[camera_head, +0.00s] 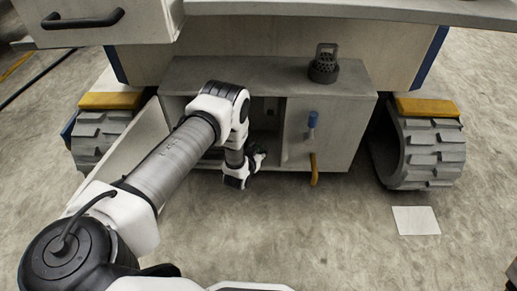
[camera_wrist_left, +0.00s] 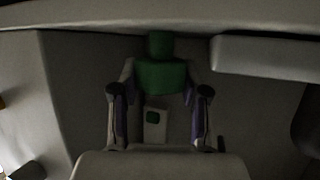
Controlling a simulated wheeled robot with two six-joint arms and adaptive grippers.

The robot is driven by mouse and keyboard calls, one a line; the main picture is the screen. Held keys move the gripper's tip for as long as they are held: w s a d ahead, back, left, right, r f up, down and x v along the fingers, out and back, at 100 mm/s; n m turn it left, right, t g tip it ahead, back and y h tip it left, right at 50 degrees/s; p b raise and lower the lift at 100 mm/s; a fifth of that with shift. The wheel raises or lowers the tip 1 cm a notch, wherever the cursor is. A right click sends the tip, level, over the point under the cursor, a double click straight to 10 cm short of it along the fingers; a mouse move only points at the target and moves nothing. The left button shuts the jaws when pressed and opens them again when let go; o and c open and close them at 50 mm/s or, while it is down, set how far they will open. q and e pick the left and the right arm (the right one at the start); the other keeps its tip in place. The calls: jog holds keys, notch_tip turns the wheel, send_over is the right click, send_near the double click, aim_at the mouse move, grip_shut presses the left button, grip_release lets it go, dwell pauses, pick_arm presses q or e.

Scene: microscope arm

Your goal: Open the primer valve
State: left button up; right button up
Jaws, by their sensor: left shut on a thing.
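My left gripper (camera_head: 258,156) reaches into the open left side of a low grey cabinet (camera_head: 345,145) under the vehicle-like body. In the left wrist view its two fingers (camera_wrist_left: 158,92) stand on either side of a green block with a narrower top (camera_wrist_left: 160,74), and it is shut on this green part. The green part looks like a valve handle, but the dim light hides how it is mounted. A small pale box with a green square (camera_wrist_left: 155,122) is behind, between the fingers. My right gripper is not in view.
An open door panel (camera_head: 120,150) stands left of my forearm. A blue-topped fitting (camera_head: 312,120) and a yellow handle (camera_head: 314,170) are on the cabinet's right front. A dark perforated canister (camera_head: 323,66) stands on top. Treaded wheels (camera_head: 430,150) flank the cabinet.

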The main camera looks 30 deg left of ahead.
pick_arm(q)
jog(key=shift+n+y, duration=0.5)
jog(key=shift+y, duration=0.1)
jog(key=o, duration=1.2)
jog(key=shift+c, duration=0.2)
jog(key=v, duration=1.2)
jog(key=shift+w+r, duration=0.1)
jog(key=shift+r, duration=0.05)
